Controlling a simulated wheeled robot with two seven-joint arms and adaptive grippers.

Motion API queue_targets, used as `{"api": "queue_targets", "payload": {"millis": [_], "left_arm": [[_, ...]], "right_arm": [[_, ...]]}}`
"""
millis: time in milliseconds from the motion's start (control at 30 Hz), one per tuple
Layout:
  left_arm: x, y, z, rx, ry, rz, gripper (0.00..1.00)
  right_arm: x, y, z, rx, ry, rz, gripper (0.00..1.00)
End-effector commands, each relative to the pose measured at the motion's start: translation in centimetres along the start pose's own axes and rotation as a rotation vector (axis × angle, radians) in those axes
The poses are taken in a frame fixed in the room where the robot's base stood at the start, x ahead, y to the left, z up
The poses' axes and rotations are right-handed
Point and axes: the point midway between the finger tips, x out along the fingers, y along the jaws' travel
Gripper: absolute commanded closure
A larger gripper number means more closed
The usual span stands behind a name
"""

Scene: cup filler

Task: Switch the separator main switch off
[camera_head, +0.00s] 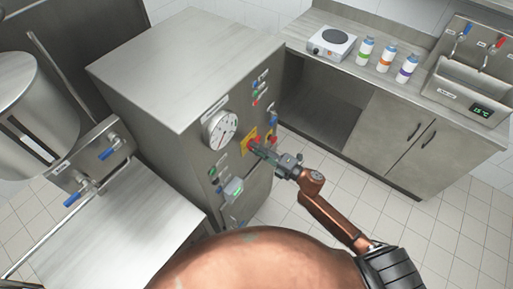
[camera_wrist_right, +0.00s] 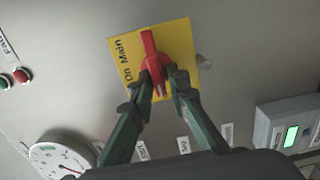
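The main switch is a red rotary handle (camera_wrist_right: 149,43) on a yellow plate (camera_wrist_right: 181,39) on the front of the grey metal cabinet (camera_head: 173,95). The plate reads "On" and "Main" in the right wrist view. The yellow plate also shows in the head view (camera_head: 246,146), where my gripper partly covers the handle. My right gripper (camera_wrist_right: 164,76) has its two dark green fingertips on either side of the handle's lower half and appears closed on it. It reaches the panel from the right in the head view (camera_head: 259,150). My left gripper is not in view.
A round gauge (camera_head: 221,129) sits left of the switch. A small display box (camera_head: 233,190) protrudes below, with several buttons around. A steel table (camera_head: 130,230) stands at lower left; a counter with bottles and a hotplate (camera_head: 331,41) is at back right. Tiled floor is clear at right.

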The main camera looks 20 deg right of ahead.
Motion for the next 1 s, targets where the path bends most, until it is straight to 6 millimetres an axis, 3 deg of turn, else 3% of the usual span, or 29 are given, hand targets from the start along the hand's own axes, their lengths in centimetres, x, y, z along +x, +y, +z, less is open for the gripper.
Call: {"api": "queue_targets", "payload": {"millis": [133, 533, 1000], "left_arm": [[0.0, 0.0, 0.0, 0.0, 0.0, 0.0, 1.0], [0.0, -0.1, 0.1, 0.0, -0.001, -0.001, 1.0], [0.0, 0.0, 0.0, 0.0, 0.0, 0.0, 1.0]], "right_arm": [[0.0, 0.1, 0.1, 0.001, -0.001, 0.002, 0.73], [-0.9, 0.1, 0.1, 0.002, -0.003, 0.002, 0.73], [-9.9, 0.0, 0.1, 0.001, -0.004, -0.001, 0.73]]}}
